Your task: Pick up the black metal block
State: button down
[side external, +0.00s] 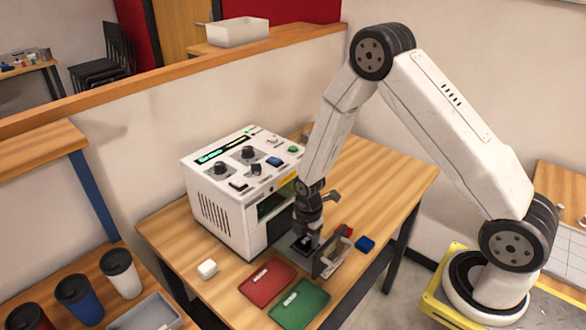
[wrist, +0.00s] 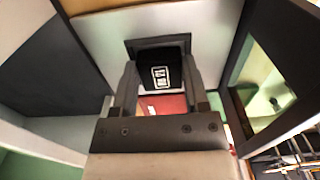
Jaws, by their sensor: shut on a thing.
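The black metal block (wrist: 178,73) shows in the wrist view between my fingers, with a white printed mark on its face. My gripper (wrist: 161,78) is shut on it, one finger on each side. In the side view my gripper (side external: 303,245) points down just in front of the laser marker's opening, beside a small metal fixture (side external: 328,262). The block is dark and small there and hard to separate from my fingers. I cannot tell whether it touches anything below.
The white laser marker (side external: 222,205) stands close behind my gripper. A red tray (side external: 267,284) and a green tray (side external: 300,303) lie at the table's front.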

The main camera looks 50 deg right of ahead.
jog(key=shift+r, duration=0.9)
jog(key=s+r, duration=1.1)
jog(key=s, duration=0.3)
jog(key=shift+a, duration=0.35)
